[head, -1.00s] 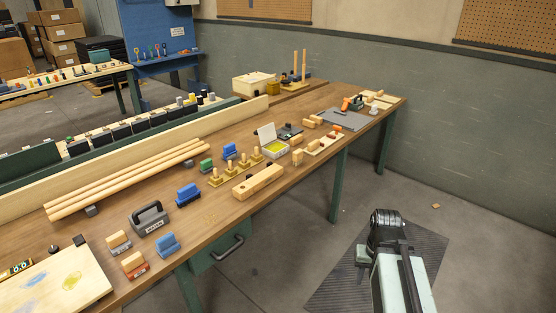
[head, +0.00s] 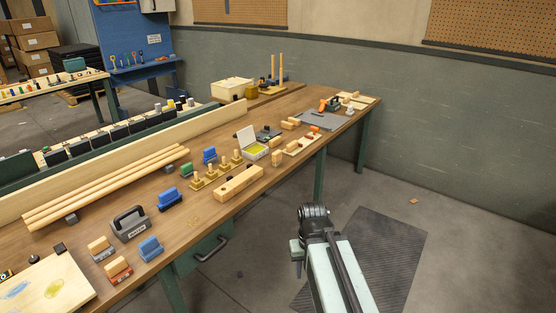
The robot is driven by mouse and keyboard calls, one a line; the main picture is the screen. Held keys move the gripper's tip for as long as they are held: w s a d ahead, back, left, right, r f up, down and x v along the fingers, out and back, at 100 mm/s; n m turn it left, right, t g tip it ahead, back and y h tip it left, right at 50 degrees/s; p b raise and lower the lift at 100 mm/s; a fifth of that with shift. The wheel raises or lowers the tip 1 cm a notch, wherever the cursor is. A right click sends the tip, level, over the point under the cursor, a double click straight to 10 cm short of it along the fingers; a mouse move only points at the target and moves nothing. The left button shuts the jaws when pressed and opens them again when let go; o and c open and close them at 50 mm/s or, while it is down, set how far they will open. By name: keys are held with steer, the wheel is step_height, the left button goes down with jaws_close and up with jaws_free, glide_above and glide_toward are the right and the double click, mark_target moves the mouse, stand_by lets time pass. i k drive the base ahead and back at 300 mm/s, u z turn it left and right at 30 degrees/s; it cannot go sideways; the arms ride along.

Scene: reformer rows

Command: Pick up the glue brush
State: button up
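I cannot make out a glue brush for certain among the small things on the long wooden workbench (head: 205,218). Several small brown blocks with upright pale pegs (head: 211,172) stand mid-bench. An open white box with yellow contents (head: 254,151) is behind them to the right. An orange-handled tool (head: 329,104) lies on a grey mat (head: 318,122) near the far end. My arm rises at the bottom centre, in front of the bench and over the floor. The end of my arm (head: 298,254) hangs down, apart from the bench; its fingers are too small and dark to read.
A long wooden block (head: 238,184), blue blocks (head: 169,199), a grey handled weight (head: 129,224) and wooden rods (head: 107,187) crowd the bench. A drawer handle (head: 212,248) sticks out below its front edge.

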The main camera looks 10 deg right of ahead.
mark_target(276, 155)
steer(key=z, duration=1.2)
steer(key=i, duration=3.25)
steer(key=u, duration=4.4)
